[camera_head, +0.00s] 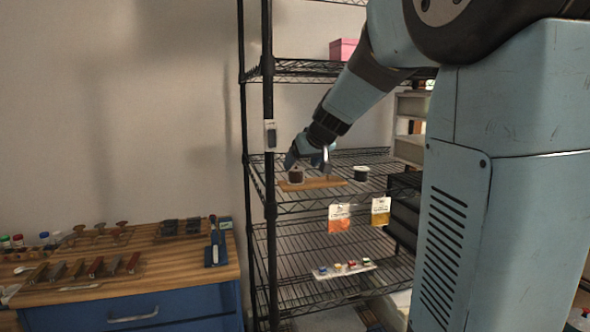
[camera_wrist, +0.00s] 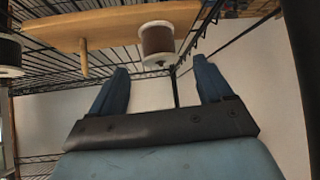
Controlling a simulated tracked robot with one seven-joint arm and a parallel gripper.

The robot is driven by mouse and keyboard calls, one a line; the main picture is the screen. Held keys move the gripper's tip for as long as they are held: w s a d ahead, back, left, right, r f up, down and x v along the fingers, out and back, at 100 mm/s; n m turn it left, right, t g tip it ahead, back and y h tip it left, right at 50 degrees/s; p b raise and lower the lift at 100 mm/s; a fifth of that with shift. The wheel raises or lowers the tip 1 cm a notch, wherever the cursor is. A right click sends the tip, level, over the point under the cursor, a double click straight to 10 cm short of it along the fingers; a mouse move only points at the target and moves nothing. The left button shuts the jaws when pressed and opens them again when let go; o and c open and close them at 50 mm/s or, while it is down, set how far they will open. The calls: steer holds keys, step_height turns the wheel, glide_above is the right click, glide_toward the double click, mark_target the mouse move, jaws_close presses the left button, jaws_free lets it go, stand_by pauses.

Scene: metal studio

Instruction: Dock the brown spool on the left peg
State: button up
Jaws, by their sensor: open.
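The brown spool (camera_head: 296,177) with pale flanges stands upright at the left end of a wooden peg board (camera_head: 330,183) on the wire shelf. In the wrist view, which looks upside down, the spool (camera_wrist: 157,40) appears to sit around the left peg, with a small tip showing at its top. The right peg (camera_wrist: 84,60) is bare. My gripper (camera_head: 308,163) is open just above the spool. In the wrist view its fingers (camera_wrist: 161,66) are spread wide, empty, with the spool beyond and between their tips, apart from both.
A black spool (camera_head: 361,174) stands on the same shelf, right of the board. Two tags (camera_head: 339,218) hang at the shelf's front edge. A shelf post (camera_head: 268,130) rises at the left. A workbench (camera_head: 150,262) with tools stands at the lower left.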

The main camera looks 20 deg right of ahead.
steer(key=a+v, duration=0.1)
steer(key=v, duration=0.5)
steer(key=s+f+g, duration=0.1)
steer(key=s+f, duration=0.2)
steer(key=s, duration=0.6)
steer(key=s+a+f+m+g+h, duration=0.1)
steer(key=s+f, duration=0.3)
steer(key=s, duration=0.6)
steer(key=s+f+m+g, duration=0.1)
steer(key=s+f, duration=0.2)
steer(key=s, duration=0.6)
steer(key=shift+s+a+f+g+h, duration=0.2)
steer(key=shift+s+f+g+h, duration=0.1)
steer(key=shift+s, duration=0.05)
steer(key=shift+c, duration=0.3)
